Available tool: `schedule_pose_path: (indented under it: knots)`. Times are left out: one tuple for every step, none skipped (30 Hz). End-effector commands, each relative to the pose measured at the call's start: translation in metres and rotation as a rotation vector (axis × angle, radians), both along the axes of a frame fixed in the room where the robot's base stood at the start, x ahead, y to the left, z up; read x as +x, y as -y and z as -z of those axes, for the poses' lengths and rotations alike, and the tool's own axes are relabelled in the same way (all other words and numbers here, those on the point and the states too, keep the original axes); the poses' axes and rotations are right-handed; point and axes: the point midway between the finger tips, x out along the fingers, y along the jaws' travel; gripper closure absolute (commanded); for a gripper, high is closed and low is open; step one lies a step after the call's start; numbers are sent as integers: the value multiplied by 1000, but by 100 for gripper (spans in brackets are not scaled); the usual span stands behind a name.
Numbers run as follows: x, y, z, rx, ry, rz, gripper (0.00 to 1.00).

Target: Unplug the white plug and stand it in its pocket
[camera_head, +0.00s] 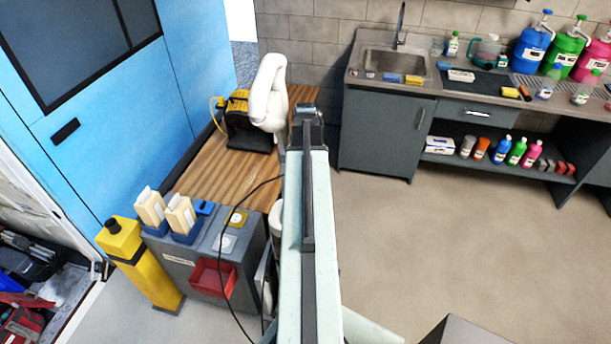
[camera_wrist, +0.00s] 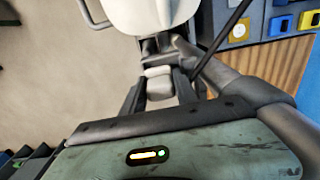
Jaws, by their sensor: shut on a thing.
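My gripper (camera_wrist: 158,76) is shut on a small pale grey-white block, the white plug (camera_wrist: 159,86), in the wrist view. A black cable runs close by my fingers. In the head view my arm hides the gripper and the plug. The black cable (camera_head: 232,285) there goes from behind my arm across the grey cabinet and down its front. I cannot tell which is the plug's pocket.
A white rounded body (camera_wrist: 150,12) lies just beyond my fingers. Blue holders (camera_head: 188,234) with cream blocks stand on the grey cabinet (camera_head: 180,270), a red bin (camera_head: 211,277) on its front. A yellow post (camera_head: 145,265) stands left. Open floor (camera_head: 400,240) lies right.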

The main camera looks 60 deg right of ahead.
Motion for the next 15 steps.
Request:
schedule_pose_path:
  knots:
    - [2,-4,5,8,-1,-7,100]
    - [2,-5,5,8,-1,-7,100]
    - [2,-5,5,9,-1,-8,100]
    - [2,-5,5,10,-1,-8,100]
    - [2,-6,5,10,0,-9,100]
    - [2,-6,6,11,0,-9,100]
    - [2,-6,6,12,-1,-9,62]
    - [2,-7,6,12,-1,-10,53]
    - [2,-7,6,13,-1,-10,42]
    - [2,-7,7,13,-1,-11,39]
    - [2,-7,7,13,-1,-11,39]
    - [2,-7,7,13,-1,-11,39]
    - [2,-8,6,14,0,-12,39]
    - [2,-8,5,14,0,-12,39]
    - [2,-8,3,13,0,-12,39]
